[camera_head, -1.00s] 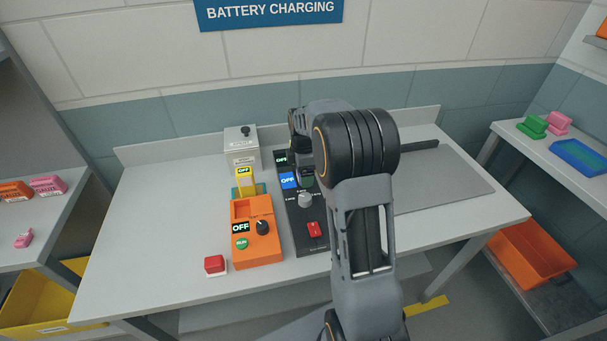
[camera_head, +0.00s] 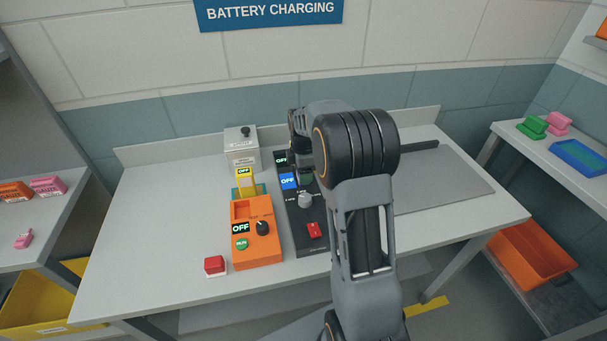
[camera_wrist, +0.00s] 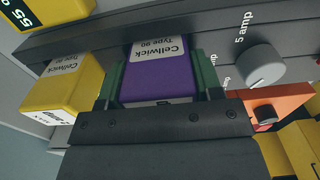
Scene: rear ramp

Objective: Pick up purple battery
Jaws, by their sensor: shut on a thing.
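The purple battery (camera_wrist: 158,75) is in the middle of the wrist view, with a white label reading Cellwick Type 90. Green pieces flank it on both sides; I cannot tell whether they are finger pads or part of a holder. My gripper (camera_wrist: 160,98) is shut on the purple battery, at the dark charger panel. In the head view the arm hides the battery and most of the gripper. The black charger (camera_head: 312,247) has a grey knob, a red switch and displays reading OFF.
A yellow battery (camera_wrist: 62,90) is close on the left in the wrist view. In the head view, an orange device (camera_head: 258,245), a grey box (camera_head: 241,145) and a red button (camera_head: 215,265) stand left of the charger. A grey mat (camera_head: 450,185) lies right.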

